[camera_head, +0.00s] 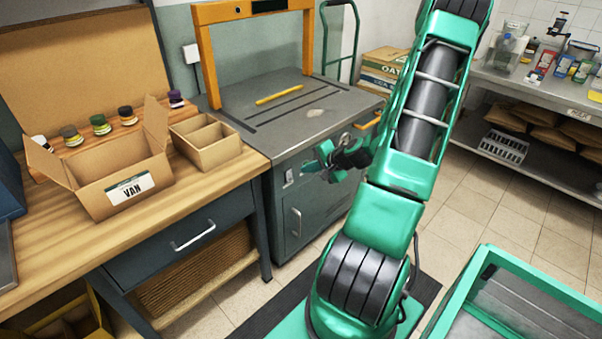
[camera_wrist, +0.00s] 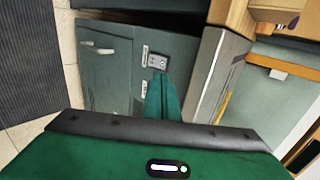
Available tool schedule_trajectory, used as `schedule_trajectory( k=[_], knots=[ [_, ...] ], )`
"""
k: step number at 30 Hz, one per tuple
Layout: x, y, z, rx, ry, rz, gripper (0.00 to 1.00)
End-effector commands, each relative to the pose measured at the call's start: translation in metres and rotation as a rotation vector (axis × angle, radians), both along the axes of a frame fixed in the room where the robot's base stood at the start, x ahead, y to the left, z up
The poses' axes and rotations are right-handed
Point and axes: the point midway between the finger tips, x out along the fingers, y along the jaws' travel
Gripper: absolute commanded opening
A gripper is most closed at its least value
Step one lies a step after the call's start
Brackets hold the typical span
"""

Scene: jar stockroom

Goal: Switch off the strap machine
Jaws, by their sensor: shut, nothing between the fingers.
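The strap machine (camera_head: 262,112) is a grey cabinet with slots in its top and an orange arch (camera_head: 206,60) over it. Its front, with a door and handle, also shows turned sideways in the wrist view (camera_wrist: 105,75). A small switch plate (camera_wrist: 157,61) sits on that front, and it shows in the head view (camera_head: 288,177) just left of my gripper. Whether the switch is on or off is too small to tell. My gripper (camera_head: 308,168) is shut and empty in front of the machine. In the wrist view its green fingers (camera_wrist: 162,97) point toward the plate; contact cannot be told.
A wooden bench (camera_head: 190,205) at left holds an open VAN carton (camera_head: 122,180), a divided box (camera_head: 205,140) and several jars. A green-framed cart (camera_head: 480,275) stands at lower right. A steel shelf (camera_head: 540,98) is at the far right. Tiled floor is open between.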

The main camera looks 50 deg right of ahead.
Motion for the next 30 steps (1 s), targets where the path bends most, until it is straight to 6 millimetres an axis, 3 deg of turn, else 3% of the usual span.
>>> schedule_trajectory(
  k=[6,12,30],
  knots=[
    [-0.02,0.0,0.028,-0.002,0.0,-0.001,0.0],
    [-0.03,0.0,0.042,-0.001,0.0,0.0,0.0],
    [-0.032,0.001,0.046,0.001,-0.001,0.001,0.0]
  ],
)
